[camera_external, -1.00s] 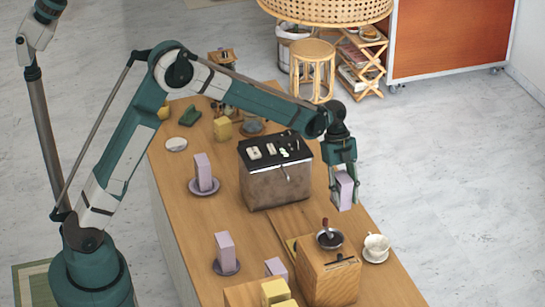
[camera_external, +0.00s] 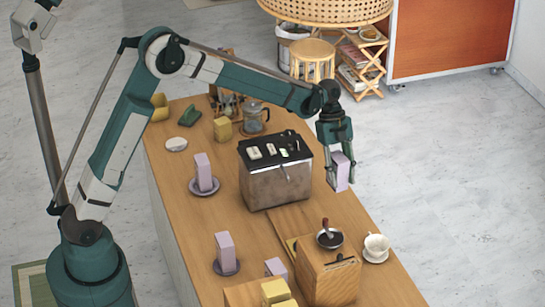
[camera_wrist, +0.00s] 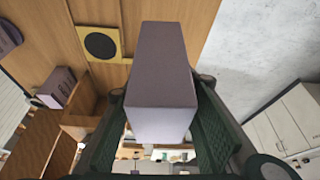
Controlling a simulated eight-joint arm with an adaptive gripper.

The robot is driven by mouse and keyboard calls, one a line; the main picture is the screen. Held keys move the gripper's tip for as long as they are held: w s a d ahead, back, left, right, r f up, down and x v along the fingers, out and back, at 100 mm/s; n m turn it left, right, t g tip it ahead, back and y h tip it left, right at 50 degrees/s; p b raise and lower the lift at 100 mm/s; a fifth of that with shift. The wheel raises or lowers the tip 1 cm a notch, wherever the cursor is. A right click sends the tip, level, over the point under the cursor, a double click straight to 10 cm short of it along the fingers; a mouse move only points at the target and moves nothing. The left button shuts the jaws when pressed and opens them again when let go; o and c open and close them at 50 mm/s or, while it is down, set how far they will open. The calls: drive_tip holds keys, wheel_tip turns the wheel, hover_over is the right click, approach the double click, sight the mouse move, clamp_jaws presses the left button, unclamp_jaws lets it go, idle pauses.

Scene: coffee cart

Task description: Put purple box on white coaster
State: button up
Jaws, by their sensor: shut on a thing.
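My gripper (camera_external: 340,184) is shut on a purple box (camera_external: 340,170). It holds the box in the air by the right edge of the table, right of the dark-topped machine. In the wrist view the held box (camera_wrist: 160,75) fills the middle, between the two green fingers. A small white round disc (camera_external: 176,144), which looks like the white coaster, lies bare at the far left of the table. Two other purple boxes stand upright on dark round coasters, one further back (camera_external: 202,170) and one nearer (camera_external: 225,250). Another purple box (camera_external: 276,267) shows near the front.
The brown machine (camera_external: 275,182) stands mid-table between my gripper and the white disc. A wooden grinder (camera_external: 328,275) and a white cup (camera_external: 376,246) are at the front right.

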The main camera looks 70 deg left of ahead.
sight(336, 154)
drive_tip(key=shift+n, duration=0.3)
drive_tip(key=p+v, duration=0.1)
drive_tip(key=v, duration=0.2)
drive_tip(key=p+v, duration=0.1)
drive_tip(key=v, duration=0.2)
drive_tip(key=shift+s+a+f, duration=0.1)
drive_tip(key=shift+s+a, duration=0.05)
drive_tip(key=shift+a, duration=0.2)
drive_tip(key=s+a+r+n+t, duration=0.15)
drive_tip(key=s+a, duration=0.25)
drive_tip(key=a, duration=1)
drive_tip(key=s+a+r+n, duration=0.1)
drive_tip(key=s+a+n, duration=0.15)
drive_tip(key=a, duration=1.25)
drive_tip(key=s+a+f+n+y+b, duration=0.1)
drive_tip(key=s+a+f, duration=0.3)
drive_tip(key=s+a, duration=0.6)
drive_tip(key=s+a+f+n+t+y+b, duration=0.1)
drive_tip(key=s+a+f+n+b, duration=0.2)
drive_tip(key=s+a, duration=0.8)
drive_tip(key=s+a+f+n+t+b, duration=0.1)
drive_tip(key=s+a+f+n, duration=0.3)
drive_tip(key=s+a, duration=0.7)
wheel_tip(336, 154, down, 2)
drive_tip(key=s+b, duration=0.1)
drive_tip(key=s, duration=0.1)
drive_tip(key=shift+s+a+y, duration=0.2)
drive_tip(key=shift+s+y, duration=0.1)
drive_tip(key=shift+y, duration=0.1)
drive_tip(key=shift+f, duration=0.15)
